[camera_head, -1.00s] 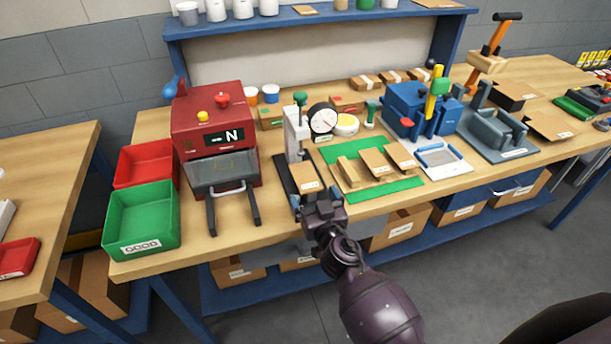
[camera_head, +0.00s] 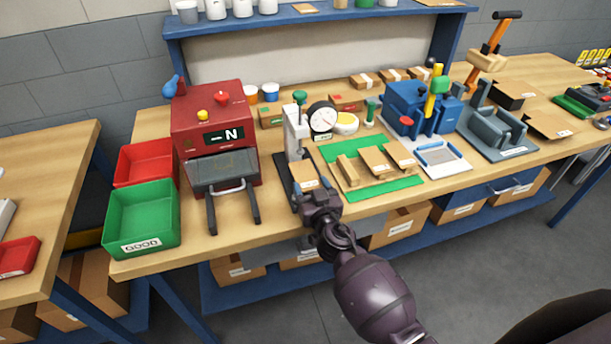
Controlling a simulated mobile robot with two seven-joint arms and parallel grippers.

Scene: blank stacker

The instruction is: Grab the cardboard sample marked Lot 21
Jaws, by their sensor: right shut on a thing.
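A cardboard sample (camera_head: 304,175) with a small white label lies on the dark base of the dial gauge stand (camera_head: 296,135). The label's writing is too small to read. My right gripper (camera_head: 318,199) is shut on the front edge of this sample; its fingers are mostly hidden by the gripper body. More cardboard pieces sit on a wooden rack on the green mat (camera_head: 375,195), including a labelled one (camera_head: 375,159) in the middle. I cannot tell which is marked Lot 21. My left gripper is not in view.
Left of the gauge stands a red tester (camera_head: 212,112) showing "N", with its front handle jutting out. A green bin (camera_head: 143,215) marked GOOD and a red bin (camera_head: 146,160) stand farther left. A blue press (camera_head: 405,105) is to the right.

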